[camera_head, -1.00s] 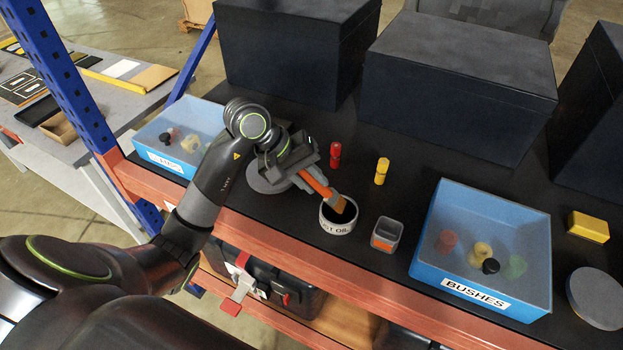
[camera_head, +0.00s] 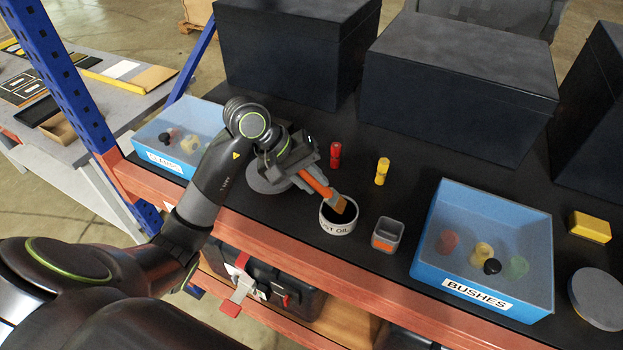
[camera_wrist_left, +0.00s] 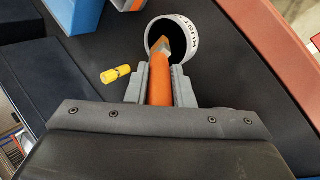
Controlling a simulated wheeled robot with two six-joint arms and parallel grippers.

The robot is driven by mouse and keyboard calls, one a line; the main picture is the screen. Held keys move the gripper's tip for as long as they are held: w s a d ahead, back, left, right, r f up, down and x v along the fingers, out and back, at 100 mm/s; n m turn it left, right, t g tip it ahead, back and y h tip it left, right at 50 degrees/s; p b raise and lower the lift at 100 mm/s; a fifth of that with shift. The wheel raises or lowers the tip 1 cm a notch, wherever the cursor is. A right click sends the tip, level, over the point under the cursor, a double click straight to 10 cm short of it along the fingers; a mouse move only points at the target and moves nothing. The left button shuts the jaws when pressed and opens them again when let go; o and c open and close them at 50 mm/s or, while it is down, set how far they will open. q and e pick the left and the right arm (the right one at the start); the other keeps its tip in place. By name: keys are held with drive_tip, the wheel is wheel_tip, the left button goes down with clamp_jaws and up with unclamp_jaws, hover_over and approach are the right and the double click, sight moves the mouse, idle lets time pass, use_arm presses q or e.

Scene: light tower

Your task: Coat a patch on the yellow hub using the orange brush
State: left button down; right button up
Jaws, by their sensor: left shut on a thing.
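My left gripper (camera_head: 306,178) is shut on the orange brush (camera_head: 318,187). In the left wrist view the brush (camera_wrist_left: 160,82) lies between the fingers (camera_wrist_left: 160,92). Its bristle end is in the mouth of the white oil pot (camera_head: 338,228), which has a dark inside; how deep the bristles sit is hard to tell. The pot also shows in the left wrist view (camera_wrist_left: 203,38). The yellow hub (camera_head: 382,171) stands upright on the dark shelf, right of and behind the pot. It appears left of the fingers in the left wrist view (camera_wrist_left: 115,74). My right gripper is not in view.
A red hub (camera_head: 335,154) stands behind the pot. A small grey and orange cup (camera_head: 386,234) stands right of it. A blue bin marked BUSHES (camera_head: 430,262) is further right, another blue bin (camera_head: 150,128) at left. Large dark boxes (camera_head: 460,85) line the back.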

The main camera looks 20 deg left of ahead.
use_arm(q)
drive_tip(key=shift+s+f+b, duration=0.1)
drive_tip(key=shift+f+b, duration=0.05)
drive_tip(key=shift+b, duration=0.15)
idle(1.1)
wheel_tip(320, 180, up, 2)
drive_tip(key=shift+r, duration=0.15)
drive_tip(key=shift+r+p, duration=0.6)
drive_tip(key=shift+r, duration=1.9)
